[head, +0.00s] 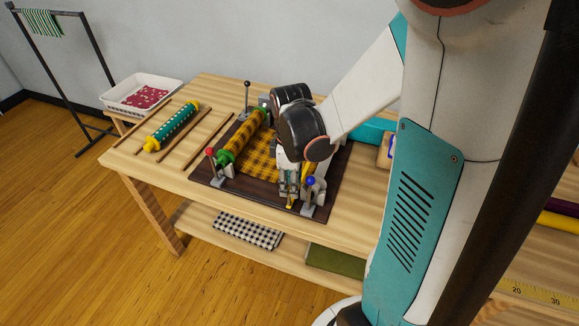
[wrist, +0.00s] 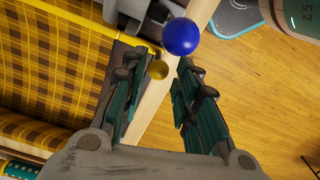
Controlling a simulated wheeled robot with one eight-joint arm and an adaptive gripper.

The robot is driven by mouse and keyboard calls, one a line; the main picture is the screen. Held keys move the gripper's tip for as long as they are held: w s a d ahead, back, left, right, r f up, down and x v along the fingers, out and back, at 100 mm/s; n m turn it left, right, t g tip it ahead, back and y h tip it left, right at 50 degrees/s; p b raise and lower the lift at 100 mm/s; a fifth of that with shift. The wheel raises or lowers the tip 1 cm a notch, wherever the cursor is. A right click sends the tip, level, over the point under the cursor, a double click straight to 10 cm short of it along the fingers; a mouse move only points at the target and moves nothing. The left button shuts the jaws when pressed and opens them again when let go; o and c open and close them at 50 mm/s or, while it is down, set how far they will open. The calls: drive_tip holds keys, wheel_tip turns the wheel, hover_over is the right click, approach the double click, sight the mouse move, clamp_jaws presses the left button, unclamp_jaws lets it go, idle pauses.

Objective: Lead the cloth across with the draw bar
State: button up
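The yellow-and-brown plaid cloth (head: 255,152) comes off a roll with green ends (head: 243,137) and lies over a dark board; it also fills the left of the wrist view (wrist: 60,60). In the head view my arm hides most of the bar. My gripper (head: 290,197) is low at the board's near right side. In the wrist view my gripper (wrist: 155,70) is open, its fingers on either side of the yellow knob with gaps visible.
A blue-knobbed post (head: 310,182) stands close beside my gripper. A red-knobbed post (head: 210,152) and a black-knobbed post (head: 247,85) stand at the board's left. A teal roll (head: 172,125) and wooden sticks lie on the left table; a white bin (head: 118,104) stands beyond.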

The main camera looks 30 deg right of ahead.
drive_tip(key=r, duration=0.6)
drive_tip(key=shift+w+a+r, duration=0.1)
drive_tip(key=shift+a+r, duration=0.05)
drive_tip(key=shift+a, duration=0.05)
drive_tip(key=shift+w, duration=0.1)
